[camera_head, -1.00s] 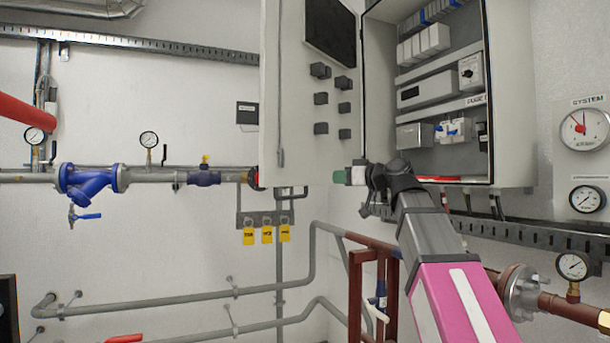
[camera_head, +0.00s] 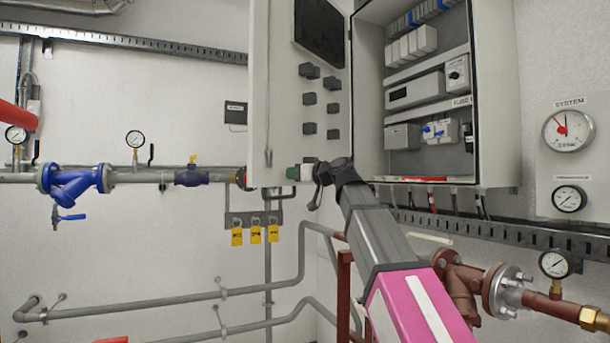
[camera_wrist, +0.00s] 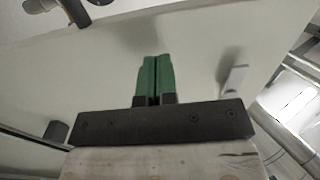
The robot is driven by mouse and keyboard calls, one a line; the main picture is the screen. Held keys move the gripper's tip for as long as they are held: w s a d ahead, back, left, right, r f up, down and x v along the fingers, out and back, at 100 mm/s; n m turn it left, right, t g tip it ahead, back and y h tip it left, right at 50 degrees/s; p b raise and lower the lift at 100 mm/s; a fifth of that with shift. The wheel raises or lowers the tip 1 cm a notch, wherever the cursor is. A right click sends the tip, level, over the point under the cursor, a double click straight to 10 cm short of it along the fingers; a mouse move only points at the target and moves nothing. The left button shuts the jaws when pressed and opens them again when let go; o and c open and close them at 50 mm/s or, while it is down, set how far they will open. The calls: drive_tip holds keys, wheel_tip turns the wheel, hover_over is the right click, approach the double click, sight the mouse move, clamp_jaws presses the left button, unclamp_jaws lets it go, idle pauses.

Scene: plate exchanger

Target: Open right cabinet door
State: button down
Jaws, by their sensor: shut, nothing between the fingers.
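The grey cabinet (camera_head: 497,110) on the wall stands open, its inside in view. Its door (camera_head: 270,60) stands swung out to the left, with a dark screen and several dark blocks on the face I see. My gripper (camera_head: 292,173) is at the lower edge of this door, its green fingers shut and empty. In the wrist view my gripper (camera_wrist: 155,60) lies in front of the pale door panel (camera_wrist: 100,75). A small light-grey fitting (camera_wrist: 232,82) is to the right of the fingers. I cannot tell whether the fingertips touch the door.
A pipe with a blue valve (camera_head: 75,180) runs along the left wall. Yellow tags (camera_head: 255,235) hang below the door. A red-brown flanged pipe (camera_head: 465,290) is at the lower right, below a perforated cable tray (camera_head: 540,238). Gauges (camera_head: 568,130) are at the right.

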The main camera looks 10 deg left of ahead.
drive_tip(key=shift+w+a, duration=0.3)
drive_tip(key=shift+a, duration=0.25)
drive_tip(key=shift+a, duration=0.1)
